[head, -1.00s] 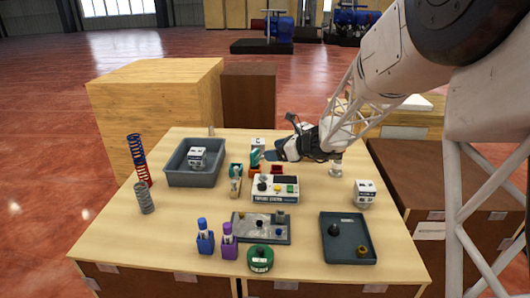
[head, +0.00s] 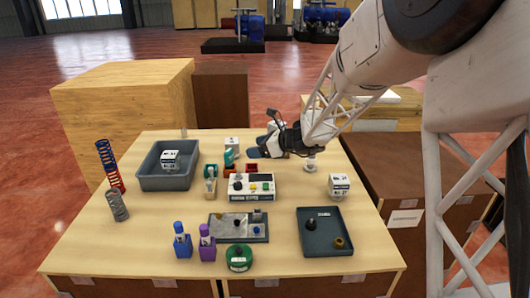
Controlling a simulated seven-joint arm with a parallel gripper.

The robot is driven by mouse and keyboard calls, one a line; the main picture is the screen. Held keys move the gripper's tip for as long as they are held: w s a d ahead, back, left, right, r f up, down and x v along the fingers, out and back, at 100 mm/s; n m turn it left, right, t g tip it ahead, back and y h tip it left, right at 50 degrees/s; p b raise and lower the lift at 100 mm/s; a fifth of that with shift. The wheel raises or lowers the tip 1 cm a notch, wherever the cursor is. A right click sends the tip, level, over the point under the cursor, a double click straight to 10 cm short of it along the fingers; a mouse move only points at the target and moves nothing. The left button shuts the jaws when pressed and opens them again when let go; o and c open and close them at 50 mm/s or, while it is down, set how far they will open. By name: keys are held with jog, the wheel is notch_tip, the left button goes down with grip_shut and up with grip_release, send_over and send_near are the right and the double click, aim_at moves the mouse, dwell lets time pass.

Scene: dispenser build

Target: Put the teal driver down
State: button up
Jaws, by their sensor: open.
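The teal driver (head: 229,156) seems to be the small teal shape at the table's far middle, in front of a white block (head: 232,145). It looks upright, but it is too small to tell just what it rests on. My gripper (head: 252,152) is open, just to the right of the teal driver and above the table's far part. A narrow gap seems to show between them. The gripper points left, and its far finger is partly hidden.
A grey bin (head: 166,183) with a white block inside stands at left. Close by are a teal holder (head: 210,172), red bins (head: 252,168) and a button box (head: 251,187). A dark tray (head: 325,240) lies at front right.

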jog(key=s+d+r+n+g+h, duration=0.1)
jog(key=s+d+n+h, duration=0.3)
jog(key=s, duration=1.1)
jog(key=s+d+r+n+h, duration=0.2)
jog(key=s+d+n+h, duration=0.2)
jog(key=s+d+n, duration=0.4)
jog(key=s+d+r+n+g+h, duration=0.1)
jog(key=s+d+n+h, duration=0.3)
jog(key=s+n, duration=0.6)
jog(key=shift+s+d+r+g+h, duration=0.3)
jog(key=shift+s+d+r, duration=0.65)
jog(key=shift+s, duration=5.4)
jog(key=shift+d+f, duration=0.1)
jog(key=shift+f, duration=0.05)
